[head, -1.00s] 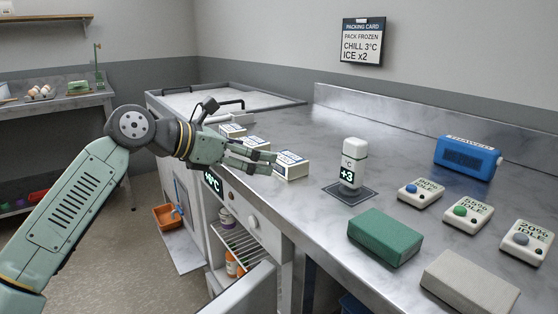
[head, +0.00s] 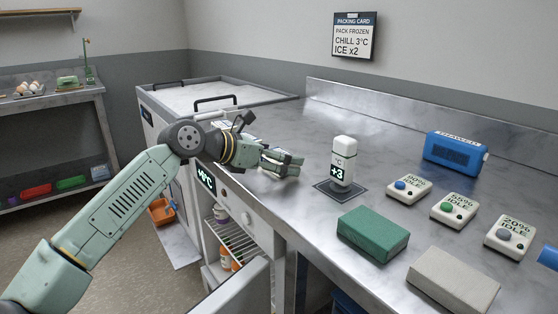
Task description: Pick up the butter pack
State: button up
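My gripper (head: 283,165) is low over the left part of the steel counter, its fingers pointing right. In the earlier head frame a small white box with a blue label stood just beyond the fingertips. The fingers now cover that spot and hide most or all of the box, so I cannot tell whether they touch or hold it. Part of another white box (head: 222,128) shows behind my wrist. No readable label marks any item as the butter pack. My finger opening is too small and overlapped to judge.
A white thermometer unit reading +3 (head: 342,165) stands on a dark pad right of my gripper. A green block (head: 373,232), a grey block (head: 454,281), several button boxes and a blue device (head: 455,155) lie further right. An open fridge door (head: 238,290) is below the counter.

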jog(key=shift+c, duration=0.3)
jog(key=c, duration=1.3)
jog(key=shift+c, duration=0.4)
jog(key=shift+r, duration=0.1)
